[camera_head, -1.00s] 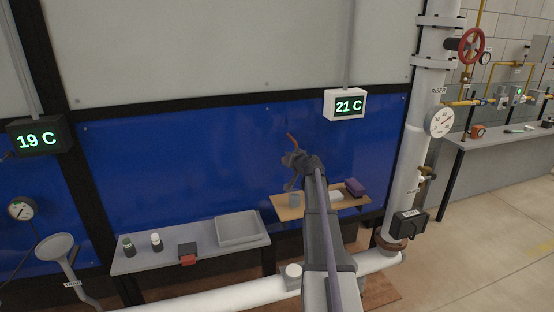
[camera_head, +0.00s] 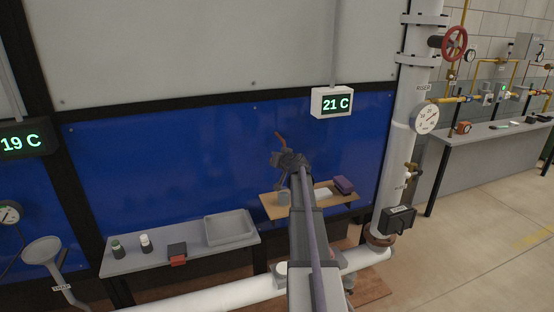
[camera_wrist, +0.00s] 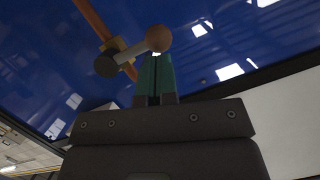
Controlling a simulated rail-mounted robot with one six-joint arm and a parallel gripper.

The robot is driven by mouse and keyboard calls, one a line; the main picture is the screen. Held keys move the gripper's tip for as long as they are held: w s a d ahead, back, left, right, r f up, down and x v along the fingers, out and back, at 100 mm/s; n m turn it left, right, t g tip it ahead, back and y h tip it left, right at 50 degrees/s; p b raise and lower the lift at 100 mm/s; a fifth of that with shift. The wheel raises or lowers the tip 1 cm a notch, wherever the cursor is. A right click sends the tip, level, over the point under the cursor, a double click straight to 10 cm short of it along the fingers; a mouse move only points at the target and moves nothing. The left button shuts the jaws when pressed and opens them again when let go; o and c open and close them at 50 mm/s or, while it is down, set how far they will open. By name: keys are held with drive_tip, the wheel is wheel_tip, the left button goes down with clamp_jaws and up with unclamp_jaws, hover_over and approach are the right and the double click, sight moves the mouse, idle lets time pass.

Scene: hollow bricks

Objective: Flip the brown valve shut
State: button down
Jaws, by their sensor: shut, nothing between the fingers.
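In the wrist view, the valve has a small tan body (camera_wrist: 117,48) on a thin orange-brown pipe (camera_wrist: 95,22). A pale lever (camera_wrist: 132,50) runs across it from a dark round end (camera_wrist: 106,66) to a brown ball knob (camera_wrist: 158,38). In the head view, my gripper (camera_head: 281,157) is at the blue wall, by a short orange-brown piece (camera_head: 280,137); the valve details are too small there.
A grey bench (camera_head: 190,252) with a tray stands left. A white riser pipe (camera_head: 403,150) with a gauge and red handwheel stands right. The blue wall (camera_head: 150,170) is otherwise largely clear.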

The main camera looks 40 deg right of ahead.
drive_tip(key=d+r+p+v, duration=0.1)
drive_tip(key=p+v, duration=0.4)
drive_tip(key=v, duration=0.7)
drive_tip(key=shift+s+d+r, duration=0.2)
drive_tip(key=shift+r, duration=0.45)
drive_tip(key=s+a+f+n+g+y+b, duration=0.1)
drive_tip(key=s+a+f+g, duration=0.3)
drive_tip(key=a, duration=1.2)
drive_tip(key=s+a+f+n+g+y, duration=0.2)
drive_tip(key=s+a+f+g, duration=0.3)
drive_tip(key=a, duration=1.2)
drive_tip(key=s+a+f+n+g+y+b, duration=0.1)
drive_tip(key=s+a+f+n+g, duration=0.3)
drive_tip(key=a, duration=1.2)
drive_tip(key=s+f+g, duration=0.1)
drive_tip(key=s+f, duration=0.1)
drive_tip(key=shift+s+a+b, duration=0.2)
drive_tip(key=shift+s+b, duration=0.15)
